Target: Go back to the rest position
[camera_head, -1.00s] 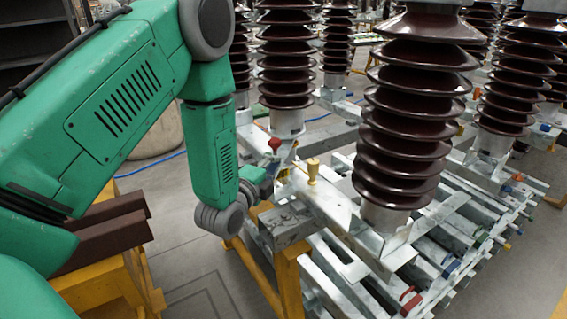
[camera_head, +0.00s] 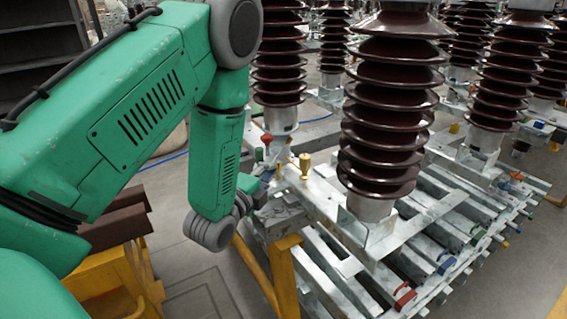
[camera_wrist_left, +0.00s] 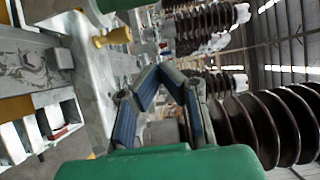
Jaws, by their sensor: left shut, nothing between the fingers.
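My left arm (camera_head: 150,110) comes in from the left, bends at a grey elbow joint and hangs down to a grey wrist. My left gripper (camera_head: 272,173) points right, close beside the metal frame and its brass-coloured knob (camera_head: 305,166); its fingers are small and partly hidden there. In the left wrist view, the left gripper (camera_wrist_left: 157,70) has its blue-padded fingers meeting at the tips, shut and empty. The brass-coloured knob also shows in the left wrist view (camera_wrist_left: 113,37), apart from the fingers. My right gripper is not in view.
A large brown ribbed insulator (camera_head: 388,110) stands on the grey metal frame (camera_head: 335,205), with several more behind. A yellow stand (camera_head: 285,280) supports the frame's near end. Brown beams (camera_head: 118,225) lie on a yellow trestle at left. Bare floor (camera_head: 195,285) lies between.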

